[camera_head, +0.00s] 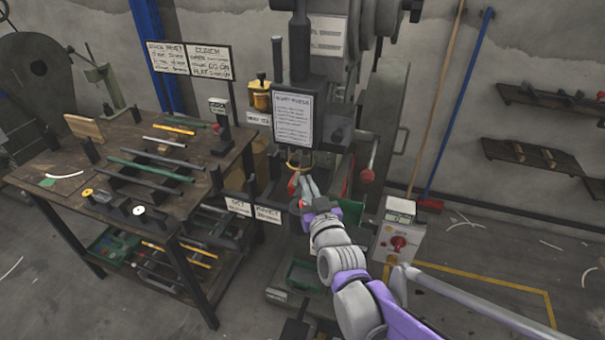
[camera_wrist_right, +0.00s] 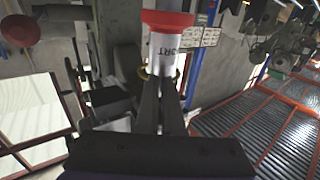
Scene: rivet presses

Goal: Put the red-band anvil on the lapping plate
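In the right wrist view the red-band anvil (camera_wrist_right: 167,22) is a light cylinder with a red collar and a white label ending in "ORT". In the head view only a small red patch of what seems to be it shows at the press, beside my fingers. My right gripper (camera_head: 302,182) reaches into the press. In the right wrist view its two dark fingers (camera_wrist_right: 161,82) are close together and overlap the label. I cannot tell whether they grip the anvil or stand in front of it. My left gripper is not in view. I cannot make out the lapping plate.
The rivet press (camera_head: 300,90) stands close around my right gripper, with a red-knobbed lever (camera_head: 367,174) to the right. A control box (camera_head: 395,240) stands beside my arm. The workbench (camera_head: 60,205) on the left holds rods, several small stands and a wooden block (camera_head: 85,129).

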